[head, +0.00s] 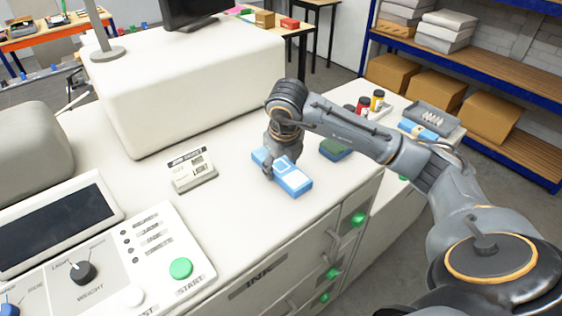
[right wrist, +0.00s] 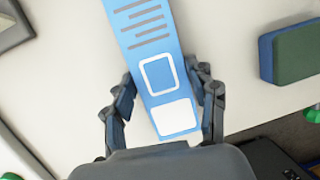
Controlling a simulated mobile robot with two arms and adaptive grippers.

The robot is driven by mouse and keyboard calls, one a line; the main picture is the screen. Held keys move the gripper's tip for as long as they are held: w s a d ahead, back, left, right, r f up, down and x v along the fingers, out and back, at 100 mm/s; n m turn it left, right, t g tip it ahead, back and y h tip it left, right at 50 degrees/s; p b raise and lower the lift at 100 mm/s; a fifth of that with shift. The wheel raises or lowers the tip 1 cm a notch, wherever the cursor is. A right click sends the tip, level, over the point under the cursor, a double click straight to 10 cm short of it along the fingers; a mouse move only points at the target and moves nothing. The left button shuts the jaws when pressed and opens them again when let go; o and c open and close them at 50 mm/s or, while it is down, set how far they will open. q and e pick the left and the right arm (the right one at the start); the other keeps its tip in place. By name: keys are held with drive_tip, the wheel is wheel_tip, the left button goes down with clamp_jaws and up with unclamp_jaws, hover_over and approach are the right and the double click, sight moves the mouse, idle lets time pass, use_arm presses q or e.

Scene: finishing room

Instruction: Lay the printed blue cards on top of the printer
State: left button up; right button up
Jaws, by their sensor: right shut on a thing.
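The printed blue cards (head: 295,183) form a flat light-blue stack with white markings, at or just above the printer's white top (head: 235,222). I cannot tell if the stack touches it. My right gripper (head: 276,170) points down and is shut on the stack. In the right wrist view the blue cards (right wrist: 160,70) lie between the two fingers of the right gripper (right wrist: 163,95), showing grey printed lines, a white outlined square and a white patch. My left gripper is not in view.
A green-and-blue block (head: 335,149) lies right of the cards. A job ticket sign (head: 192,172) stands left of them. The control panel (head: 150,255) is at lower left, a large white housing (head: 190,85) behind. A grey tray (head: 436,117) and small bottles (head: 377,99) stand at right.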

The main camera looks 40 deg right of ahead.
sight(283, 175)
drive_tip(key=shift+f, duration=0.2)
drive_tip(key=o, duration=1.6)
drive_tip(key=shift+r, duration=0.1)
drive_tip(key=shift+r, duration=0.1)
drive_tip(key=shift+b+v, duration=0.65)
drive_tip(key=shift+v, duration=5.4)
drive_tip(key=shift+d, duration=0.1)
